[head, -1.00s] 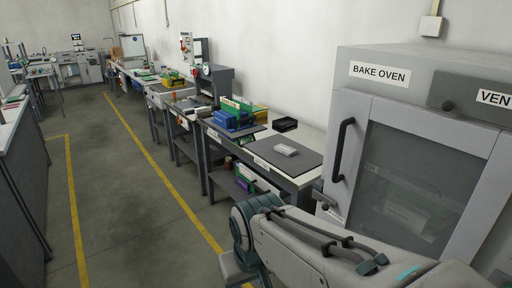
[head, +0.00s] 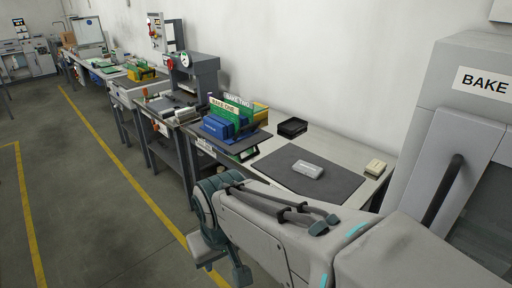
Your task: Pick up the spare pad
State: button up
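I cannot tell for sure which object is the spare pad. A small cream block (head: 376,168) lies near the right end of the bench, beside the oven. A pale grey-white flat box (head: 308,170) lies on a dark grey mat (head: 330,189) on the same bench. A black open tray (head: 292,127) sits at the bench's back edge. My arm crosses the lower right, in front of the bench, with a teal joint at its left. I cannot make out my gripper's fingers.
The bench (head: 337,146) runs along the wall, with green and blue racks (head: 231,119) on its left part. A bake oven (head: 462,120) stands close at right. A press (head: 194,72) stands farther left. Clear floor (head: 90,200) lies left, with yellow lines.

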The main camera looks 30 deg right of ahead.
aim_at(313, 171)
jog(key=i, duration=2.5)
jog(key=z, duration=4.25)
jog(key=i, duration=0.5)
